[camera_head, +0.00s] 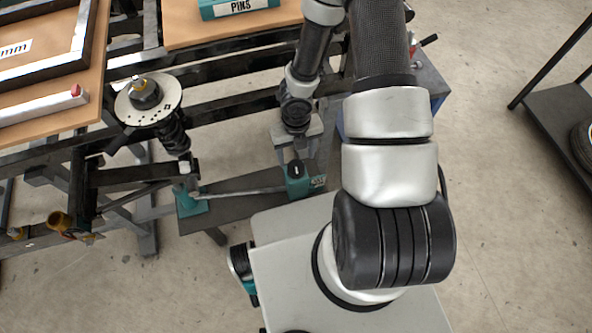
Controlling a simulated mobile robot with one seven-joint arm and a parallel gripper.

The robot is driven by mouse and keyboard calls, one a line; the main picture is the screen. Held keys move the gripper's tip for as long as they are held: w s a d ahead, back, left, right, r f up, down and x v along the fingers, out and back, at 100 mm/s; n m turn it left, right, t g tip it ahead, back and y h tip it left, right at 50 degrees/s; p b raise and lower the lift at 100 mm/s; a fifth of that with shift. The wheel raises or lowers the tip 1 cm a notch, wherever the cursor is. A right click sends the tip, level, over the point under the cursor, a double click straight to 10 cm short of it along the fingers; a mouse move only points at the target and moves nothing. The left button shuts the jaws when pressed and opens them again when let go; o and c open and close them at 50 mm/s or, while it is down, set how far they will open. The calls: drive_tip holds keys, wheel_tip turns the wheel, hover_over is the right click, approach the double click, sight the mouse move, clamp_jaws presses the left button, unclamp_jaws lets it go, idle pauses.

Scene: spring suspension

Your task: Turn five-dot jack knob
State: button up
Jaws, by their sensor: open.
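A teal jack block (302,184) with a small white-marked label sits on the right end of a dark low bench, below the spring unit's frame. The marks on the label are too small to count. A black part, perhaps its knob, shows on its top, partly hidden by my gripper. A grey rod runs left from it to a second teal block (190,203) under the suspension strut (172,132). My gripper (297,163) is open and points down just above the right block. I cannot tell whether it touches the knob.
Dark frame rails (230,103) run close behind my gripper. A round metal plate (147,98) tops the strut at left.

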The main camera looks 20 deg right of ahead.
sight(296, 166)
wheel_tip(296, 166, down, 7)
drive_tip(key=b, duration=0.3)
drive_tip(key=shift+f+b, duration=0.1)
drive_tip(key=shift+b, duration=0.2)
drive_tip(key=c, duration=1.1)
drive_tip(key=shift+o, duration=0.2)
drive_tip(key=shift+m, duration=0.4)
